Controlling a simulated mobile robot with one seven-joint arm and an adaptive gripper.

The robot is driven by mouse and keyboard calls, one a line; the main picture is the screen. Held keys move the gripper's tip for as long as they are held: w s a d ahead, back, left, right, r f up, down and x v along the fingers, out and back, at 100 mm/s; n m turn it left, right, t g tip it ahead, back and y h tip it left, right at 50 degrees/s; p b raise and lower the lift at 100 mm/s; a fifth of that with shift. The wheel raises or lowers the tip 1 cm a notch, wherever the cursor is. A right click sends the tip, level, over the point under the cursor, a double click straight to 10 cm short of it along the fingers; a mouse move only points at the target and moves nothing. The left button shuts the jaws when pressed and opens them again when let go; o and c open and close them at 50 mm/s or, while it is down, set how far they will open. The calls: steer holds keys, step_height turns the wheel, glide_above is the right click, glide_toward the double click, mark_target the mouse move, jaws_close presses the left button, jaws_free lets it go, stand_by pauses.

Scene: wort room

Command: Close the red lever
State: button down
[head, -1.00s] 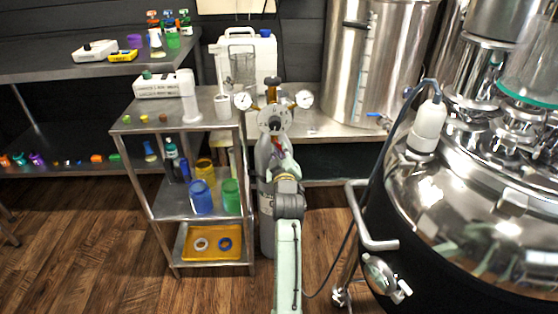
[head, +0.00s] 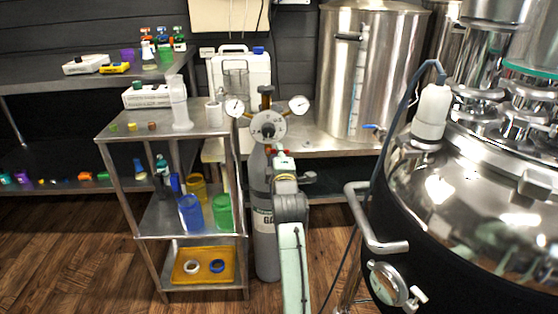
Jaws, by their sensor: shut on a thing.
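A grey gas cylinder (head: 262,205) stands on the floor beside the shelf rack. On its top is a valve assembly with a round grey body (head: 268,127), a left gauge (head: 234,107) and a right gauge (head: 299,105). My arm reaches up in front of the cylinder. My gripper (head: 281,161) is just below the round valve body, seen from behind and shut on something. A small bit of red (head: 278,152), seemingly the red lever, shows at its tip. The fingers and most of the lever are hidden, so the lever's angle is not clear.
Left is a steel rack (head: 160,131) with cups and a yellow tray (head: 176,277). Right is a large steel vessel (head: 470,205) with a bent handle (head: 375,235) near my arm. A steel tank (head: 345,60) stands on the bench behind. Floor at lower left is clear.

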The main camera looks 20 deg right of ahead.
steer(key=shift+r+n, duration=0.15)
steer(key=shift+n, duration=0.35)
steer(key=c, duration=1.6)
jaws_free()
steer(key=v, duration=0.7)
steer(key=shift+s, duration=0.3)
steer(key=shift+a, duration=0.15)
